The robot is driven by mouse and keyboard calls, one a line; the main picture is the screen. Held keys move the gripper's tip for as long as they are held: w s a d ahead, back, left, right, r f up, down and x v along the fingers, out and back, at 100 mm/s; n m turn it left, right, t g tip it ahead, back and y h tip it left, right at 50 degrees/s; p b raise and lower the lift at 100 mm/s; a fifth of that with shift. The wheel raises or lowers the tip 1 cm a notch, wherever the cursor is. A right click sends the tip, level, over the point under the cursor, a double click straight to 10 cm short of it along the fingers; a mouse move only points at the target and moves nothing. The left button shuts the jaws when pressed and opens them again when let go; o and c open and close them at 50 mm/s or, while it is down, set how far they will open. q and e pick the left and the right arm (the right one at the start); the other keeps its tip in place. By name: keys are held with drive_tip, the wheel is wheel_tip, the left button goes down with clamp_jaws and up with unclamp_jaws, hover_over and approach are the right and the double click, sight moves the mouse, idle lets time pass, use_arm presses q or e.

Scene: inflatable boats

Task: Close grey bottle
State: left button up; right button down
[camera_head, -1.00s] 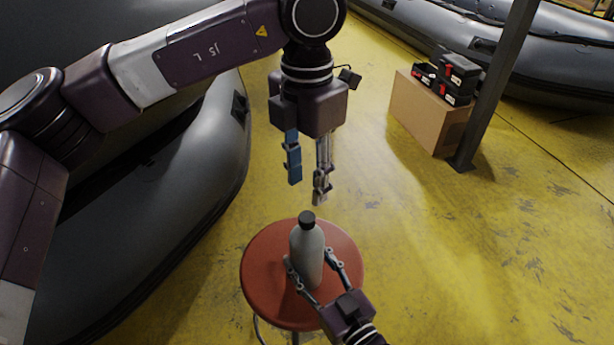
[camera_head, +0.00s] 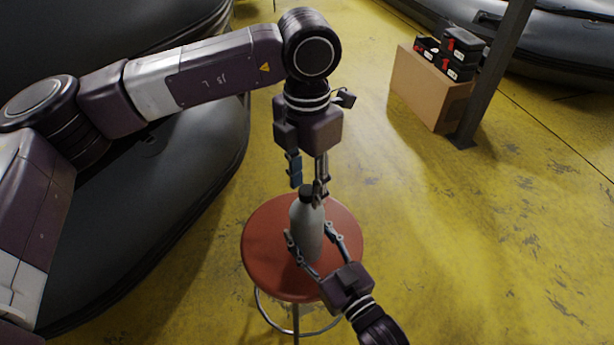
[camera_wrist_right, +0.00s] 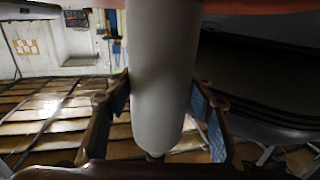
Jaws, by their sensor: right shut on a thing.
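The grey bottle (camera_head: 307,215) stands upright on the red round stool (camera_head: 262,250), with a black cap (camera_head: 306,191) on its neck. In the right wrist view the bottle (camera_wrist_right: 163,85) appears upside down between the fingers. My right gripper (camera_head: 310,234) is shut on the bottle's body from the front right. My left gripper (camera_head: 308,189) points down from above, its fingers apart on either side of the cap. It looks open; whether a finger touches the cap I cannot tell. The cap's threads are hidden.
A large grey inflatable boat (camera_head: 180,190) lies at the left, and another (camera_head: 560,60) at the back right. A cardboard box (camera_head: 425,92) bears black and red cases (camera_head: 455,55) beside a dark post (camera_head: 490,80). The yellow floor at the right is clear.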

use_arm(q)
drive_tip(key=shift+c, duration=0.4)
clamp_jaws()
drive_tip(key=m, duration=0.5)
drive_tip(key=shift+o, duration=1.2)
unclamp_jaws()
wheel_tip(320, 180, up, 12)
